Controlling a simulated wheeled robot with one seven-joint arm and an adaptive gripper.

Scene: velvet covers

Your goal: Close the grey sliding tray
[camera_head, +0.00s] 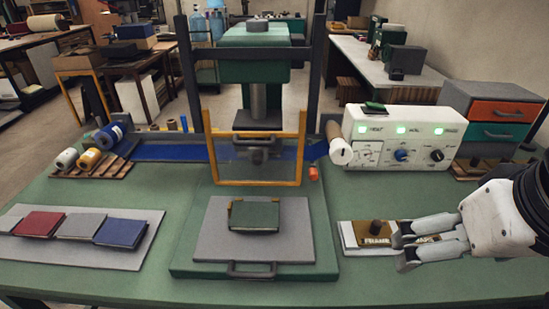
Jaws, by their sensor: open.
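The grey sliding tray (212,232) lies flat on the green press base, pulled out in front of the press. Its dark handle (252,274) is at the front edge. A dark green book cover (256,215) rests on the tray in a small brass-coloured holder. My gripper (401,246) is at the right, well apart from the tray, beside a brass lettered plate (372,228). It is open, with its fingertips pointing left and nothing seen between them. The plate's right part is hidden behind the gripper.
The press (254,72) stands behind the tray, with a yellow-framed clear guard (256,160) in front. A white control box (402,137) with green lights is at back right. A grey board (58,252) with several covers lies left.

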